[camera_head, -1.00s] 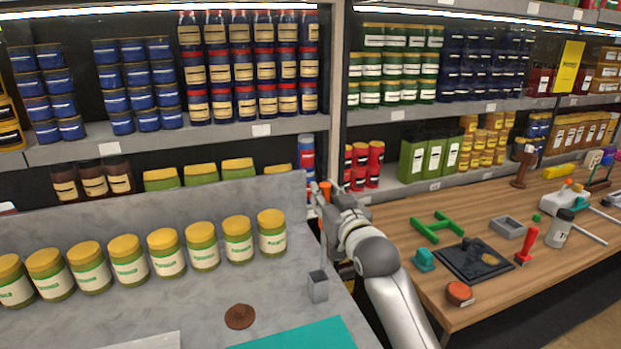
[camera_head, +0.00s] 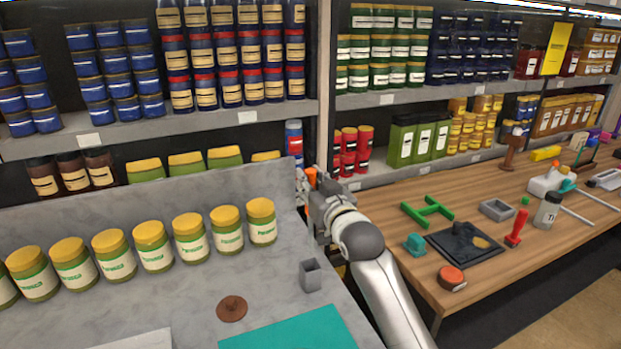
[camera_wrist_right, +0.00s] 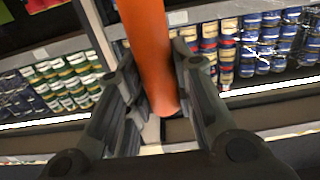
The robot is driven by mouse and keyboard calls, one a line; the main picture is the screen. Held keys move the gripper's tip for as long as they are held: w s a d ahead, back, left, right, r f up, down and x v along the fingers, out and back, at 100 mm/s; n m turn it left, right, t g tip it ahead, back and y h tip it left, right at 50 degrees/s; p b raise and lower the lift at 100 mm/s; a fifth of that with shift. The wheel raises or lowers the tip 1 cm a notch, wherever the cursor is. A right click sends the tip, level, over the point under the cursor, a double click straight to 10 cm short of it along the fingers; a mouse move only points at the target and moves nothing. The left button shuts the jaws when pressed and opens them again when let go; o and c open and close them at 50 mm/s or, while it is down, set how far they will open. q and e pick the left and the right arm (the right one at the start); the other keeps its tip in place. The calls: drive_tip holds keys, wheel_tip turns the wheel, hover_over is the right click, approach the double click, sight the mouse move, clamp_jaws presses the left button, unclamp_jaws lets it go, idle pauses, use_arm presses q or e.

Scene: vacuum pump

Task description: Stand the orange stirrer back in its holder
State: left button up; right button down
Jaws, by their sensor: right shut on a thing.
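The orange stirrer's handle (camera_head: 311,177) shows between the fingers of my right gripper (camera_head: 308,184), at the right end of the grey counter. In the right wrist view the thick orange handle (camera_wrist_right: 150,50) runs from the top edge down between the two fingers of the right gripper (camera_wrist_right: 158,108), which is shut on it. The likely holder, a small grey square-topped cup (camera_head: 311,276), stands on the counter below the gripper. The stirrer's lower end is not clear, and I cannot tell whether it is inside the cup. My left gripper is not in view.
A row of yellow-lidded jars (camera_head: 190,237) stands along the back of the counter. A brown knobbed disc (camera_head: 232,308) and a teal mat (camera_head: 290,330) lie in front. A wooden table (camera_head: 400,262) with several tools is at right. Stocked shelves (camera_head: 200,120) rise behind.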

drive_tip(key=shift+f, duration=0.5)
drive_tip(key=shift+f+b, duration=1.45)
drive_tip(key=shift+f, duration=0.9)
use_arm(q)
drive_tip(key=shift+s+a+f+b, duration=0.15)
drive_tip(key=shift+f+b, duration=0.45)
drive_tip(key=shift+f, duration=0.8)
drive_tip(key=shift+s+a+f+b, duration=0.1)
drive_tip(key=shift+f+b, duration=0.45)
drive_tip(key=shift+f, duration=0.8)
use_arm(e)
drive_tip(key=shift+f, duration=2.2)
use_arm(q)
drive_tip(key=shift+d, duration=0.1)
use_arm(e)
drive_tip(key=c, duration=1.2)
unclamp_jaws()
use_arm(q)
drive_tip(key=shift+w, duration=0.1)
use_arm(e)
drive_tip(key=shift+o, duration=0.2)
